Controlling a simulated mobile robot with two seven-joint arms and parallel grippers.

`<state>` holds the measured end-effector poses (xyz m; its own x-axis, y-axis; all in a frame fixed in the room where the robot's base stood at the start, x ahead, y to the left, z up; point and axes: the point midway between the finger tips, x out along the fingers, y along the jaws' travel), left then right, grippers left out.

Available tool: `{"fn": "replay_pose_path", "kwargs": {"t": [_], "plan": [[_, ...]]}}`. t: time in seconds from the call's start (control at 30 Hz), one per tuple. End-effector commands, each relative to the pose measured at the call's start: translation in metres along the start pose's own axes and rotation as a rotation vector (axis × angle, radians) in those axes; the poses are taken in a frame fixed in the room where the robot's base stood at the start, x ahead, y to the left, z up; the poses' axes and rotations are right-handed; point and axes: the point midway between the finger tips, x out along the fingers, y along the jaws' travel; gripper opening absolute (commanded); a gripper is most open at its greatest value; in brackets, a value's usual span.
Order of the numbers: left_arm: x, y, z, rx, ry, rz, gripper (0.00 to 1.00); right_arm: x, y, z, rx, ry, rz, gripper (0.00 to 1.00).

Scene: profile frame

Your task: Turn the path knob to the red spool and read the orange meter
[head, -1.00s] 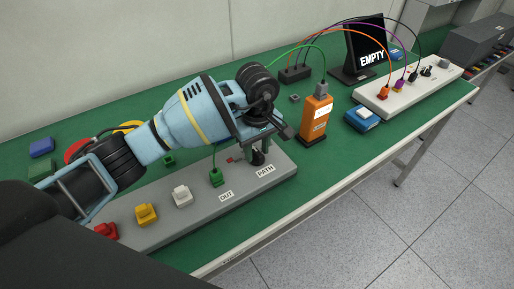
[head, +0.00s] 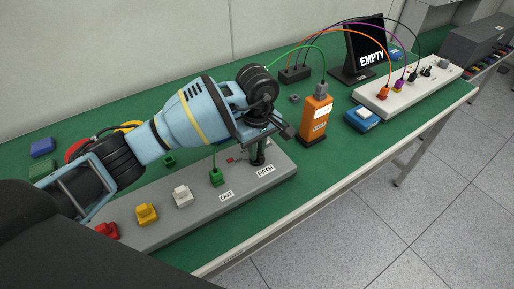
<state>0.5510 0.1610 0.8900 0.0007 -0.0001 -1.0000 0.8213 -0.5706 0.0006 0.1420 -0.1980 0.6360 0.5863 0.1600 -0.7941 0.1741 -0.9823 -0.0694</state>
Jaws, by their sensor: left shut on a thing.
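The path knob (head: 258,159) is a small dark knob at the right end of a long grey panel (head: 240,207), just behind the label PATH. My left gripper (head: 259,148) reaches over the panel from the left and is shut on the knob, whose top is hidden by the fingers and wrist. The orange meter (head: 314,120) stands upright to the right of the panel. Its display is bright, but its reading is too small to make out. A red loop (head: 76,150), perhaps the red spool, shows partly behind my left arm. My right gripper is out of view.
Red (head: 107,231), yellow (head: 147,213), white (head: 182,196) and green (head: 216,177) plugs stand along the panel. A blue box (head: 361,119) lies right of the meter. A screen (head: 366,45) reads EMPTY behind a white cabled panel (head: 409,92).

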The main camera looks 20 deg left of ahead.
Motion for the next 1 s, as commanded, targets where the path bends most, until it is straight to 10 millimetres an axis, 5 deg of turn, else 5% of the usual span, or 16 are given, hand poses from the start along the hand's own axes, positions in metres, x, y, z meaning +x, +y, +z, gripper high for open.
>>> {"fn": "replay_pose_path", "kwargs": {"t": [1.0], "plan": [[-0.002,0.000,0.000,-0.802,0.001,0.001,0.00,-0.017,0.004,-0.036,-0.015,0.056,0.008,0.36]]}}
